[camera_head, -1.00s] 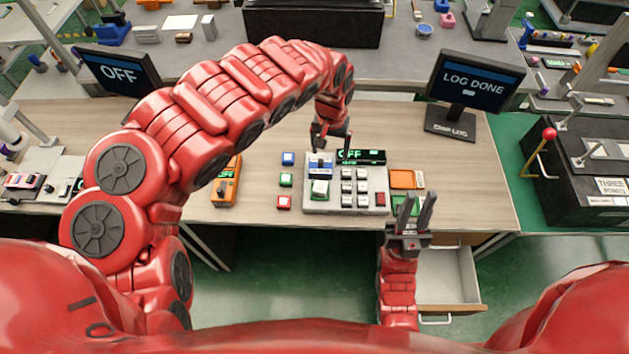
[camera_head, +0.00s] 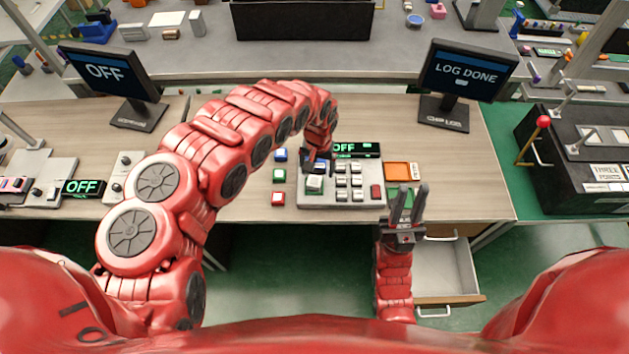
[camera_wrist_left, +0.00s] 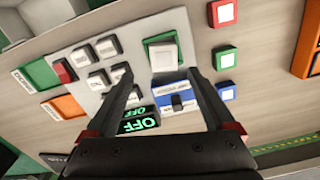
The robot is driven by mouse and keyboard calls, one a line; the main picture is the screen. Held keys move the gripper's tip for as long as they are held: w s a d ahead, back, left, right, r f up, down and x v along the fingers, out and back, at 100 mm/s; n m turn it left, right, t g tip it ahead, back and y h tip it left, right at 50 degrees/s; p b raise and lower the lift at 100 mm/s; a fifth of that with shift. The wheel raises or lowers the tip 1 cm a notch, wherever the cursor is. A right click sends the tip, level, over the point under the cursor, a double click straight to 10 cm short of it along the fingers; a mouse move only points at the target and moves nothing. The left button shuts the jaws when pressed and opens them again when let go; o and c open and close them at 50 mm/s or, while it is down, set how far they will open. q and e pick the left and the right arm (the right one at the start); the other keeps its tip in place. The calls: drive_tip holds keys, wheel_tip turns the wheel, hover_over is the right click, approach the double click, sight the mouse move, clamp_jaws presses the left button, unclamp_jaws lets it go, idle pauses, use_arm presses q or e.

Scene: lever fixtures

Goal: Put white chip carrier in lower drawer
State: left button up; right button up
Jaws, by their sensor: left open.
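The white chip carrier (camera_head: 314,183) sits in a green-framed socket on the grey panel (camera_head: 345,201) on the table. In the left wrist view the carrier (camera_wrist_left: 163,56) lies just beyond my left fingertips. My left gripper (camera_head: 318,172) is open and empty, over the panel at the socket; it also shows in the left wrist view (camera_wrist_left: 155,80). My right gripper (camera_head: 412,190) points up with its fingers apart and empty, at the table's front edge. A drawer (camera_head: 455,298) stands pulled out below the table at right; its visible inside is empty, though my right arm hides part.
The panel holds several white buttons and a red one, beside an OFF display (camera_head: 357,150). An orange tray (camera_head: 398,170) and a green tray (camera_head: 398,198) lie right of it. A LOG DONE monitor (camera_head: 468,75) stands behind. The table right of the trays is clear.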

sight(315, 180)
use_arm(q)
drive_tip(key=shift+s+a+f+p, duration=0.1)
drive_tip(key=shift+s+f+p, duration=0.05)
drive_tip(key=shift+f+p, duration=0.3)
drive_tip(key=f, duration=0.1)
drive_tip(key=f+p, duration=0.1)
drive_tip(key=shift+s+a+f, duration=0.2)
drive_tip(key=shift+f, duration=0.2)
drive_tip(key=shift+w+f, duration=0.15)
drive_tip(key=shift+f, duration=0.15)
drive_tip(key=shift+a+f, duration=0.15)
drive_tip(key=shift+f, duration=0.3)
clamp_jaws()
drive_tip(key=shift+r, duration=0.1)
